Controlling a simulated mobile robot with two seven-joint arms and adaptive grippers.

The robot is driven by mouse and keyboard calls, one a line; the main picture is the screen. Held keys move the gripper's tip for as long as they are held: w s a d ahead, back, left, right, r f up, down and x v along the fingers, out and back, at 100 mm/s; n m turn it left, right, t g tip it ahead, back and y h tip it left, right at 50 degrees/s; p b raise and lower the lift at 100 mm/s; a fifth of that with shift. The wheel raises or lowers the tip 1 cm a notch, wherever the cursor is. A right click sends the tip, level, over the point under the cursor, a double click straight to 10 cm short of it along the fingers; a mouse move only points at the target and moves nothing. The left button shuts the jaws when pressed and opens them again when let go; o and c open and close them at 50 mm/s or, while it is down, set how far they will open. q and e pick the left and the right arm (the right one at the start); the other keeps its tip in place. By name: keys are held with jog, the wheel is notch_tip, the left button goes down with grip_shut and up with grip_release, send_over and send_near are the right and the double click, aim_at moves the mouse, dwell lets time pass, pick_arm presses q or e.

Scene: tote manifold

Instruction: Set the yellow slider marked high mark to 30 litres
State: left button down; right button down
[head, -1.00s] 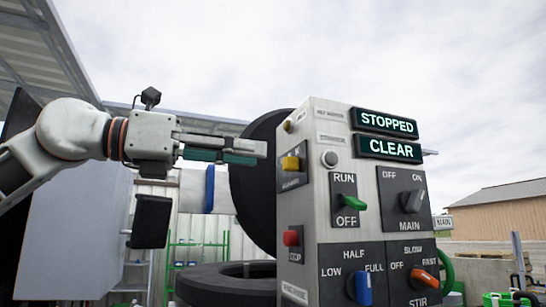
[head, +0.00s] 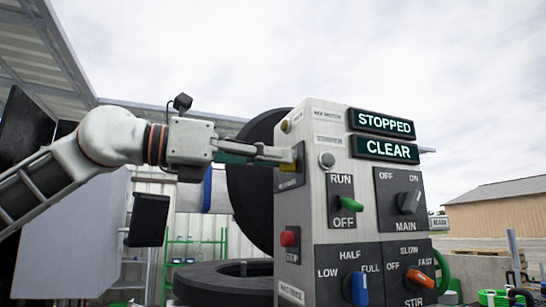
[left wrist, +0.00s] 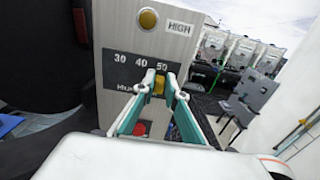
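The yellow slider (left wrist: 158,86) is on the side face of the grey control panel (head: 312,200). In the left wrist view it stands at the 50 end of a dark scale plate (left wrist: 122,72) reading 30, 40, 50 from left to right. The plate's lower label is partly covered by a finger. My left gripper (left wrist: 158,80) has one fingertip on each side of the slider, and a small gap seems to remain. In the head view the left gripper (head: 291,155) reaches the panel's side and hides part of the slider. My right gripper is not in view.
A yellow lamp (left wrist: 148,19) marked HIGH is above the scale. A red stop button (head: 289,238) is below it. The panel front carries several knobs and signs reading STOPPED (head: 382,123) and CLEAR (head: 387,149). A large black round part (head: 250,190) stands behind the panel.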

pick_arm(q)
jog(key=w+a+p, duration=0.3)
jog(key=w+p, duration=0.2)
jog(key=w, duration=0.1)
jog(key=shift+w+r, duration=0.15)
jog(key=shift+w, duration=0.1)
jog(key=c, duration=2.2)
grip_release()
jog(key=shift+o, duration=0.8)
jog(key=shift+w, duration=0.15)
